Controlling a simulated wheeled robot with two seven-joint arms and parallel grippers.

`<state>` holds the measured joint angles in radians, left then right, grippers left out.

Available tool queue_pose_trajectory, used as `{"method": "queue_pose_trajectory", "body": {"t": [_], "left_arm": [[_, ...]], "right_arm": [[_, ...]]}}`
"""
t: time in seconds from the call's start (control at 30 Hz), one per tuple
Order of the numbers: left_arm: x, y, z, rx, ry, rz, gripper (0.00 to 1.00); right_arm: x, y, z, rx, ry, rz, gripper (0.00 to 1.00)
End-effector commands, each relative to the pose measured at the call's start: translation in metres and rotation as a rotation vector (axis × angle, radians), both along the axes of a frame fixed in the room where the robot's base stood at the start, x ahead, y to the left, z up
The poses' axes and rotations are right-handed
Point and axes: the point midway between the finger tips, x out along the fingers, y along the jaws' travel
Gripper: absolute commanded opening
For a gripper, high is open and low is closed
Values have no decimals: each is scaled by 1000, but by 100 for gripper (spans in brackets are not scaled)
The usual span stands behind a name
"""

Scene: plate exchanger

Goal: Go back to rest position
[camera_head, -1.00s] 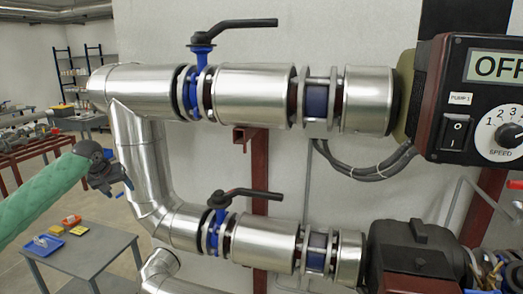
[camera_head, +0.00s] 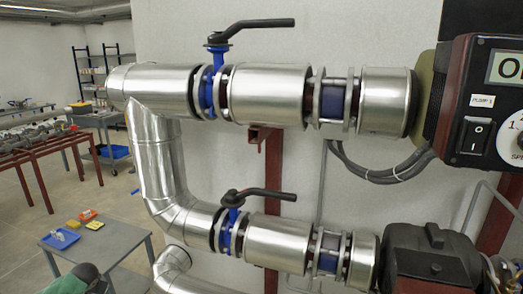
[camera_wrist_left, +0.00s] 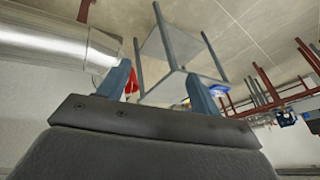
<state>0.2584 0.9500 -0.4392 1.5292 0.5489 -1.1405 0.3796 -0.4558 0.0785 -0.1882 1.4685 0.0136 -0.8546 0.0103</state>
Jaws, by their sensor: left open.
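My left gripper (camera_wrist_left: 158,88) is open in the left wrist view, its two blue-grey fingers apart with nothing between their tips that they touch. In the head view only a bit of my left arm, with a green sleeve and dark wrist part, shows at the bottom edge, in front of the small grey table; its fingers are hidden there. My right gripper is not in view.
Silver pipes (camera_head: 265,95) with blue valves and black handles (camera_head: 262,25) run along the wall. A pump box (camera_head: 485,110) is at right. A grey table (camera_head: 115,245) at lower left holds a blue tray (camera_head: 60,238) and small yellow and orange items. Floor between is clear.

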Motion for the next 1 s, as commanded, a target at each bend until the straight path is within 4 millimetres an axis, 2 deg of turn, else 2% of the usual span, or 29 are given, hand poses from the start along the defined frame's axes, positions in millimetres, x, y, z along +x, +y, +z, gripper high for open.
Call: {"method": "queue_pose_trajectory", "body": {"t": [0.03, 0.2, 0.5, 0.7, 0.8, 1.0], "left_arm": [[-17, 8, -19, 26, 21, -13, 65], [-68, 36, -69, 119, 74, -73, 65], [-168, 83, -141, 281, 186, -201, 65], [-241, 112, -178, 383, 272, -303, 65], [-272, 124, -191, 425, 309, -351, 65], [-318, 141, -206, 485, 367, -426, 65]], "right_arm": [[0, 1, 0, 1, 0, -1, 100], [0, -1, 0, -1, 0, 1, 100], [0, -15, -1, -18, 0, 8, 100], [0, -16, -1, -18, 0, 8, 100], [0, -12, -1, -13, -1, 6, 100], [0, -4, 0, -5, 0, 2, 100]]}}
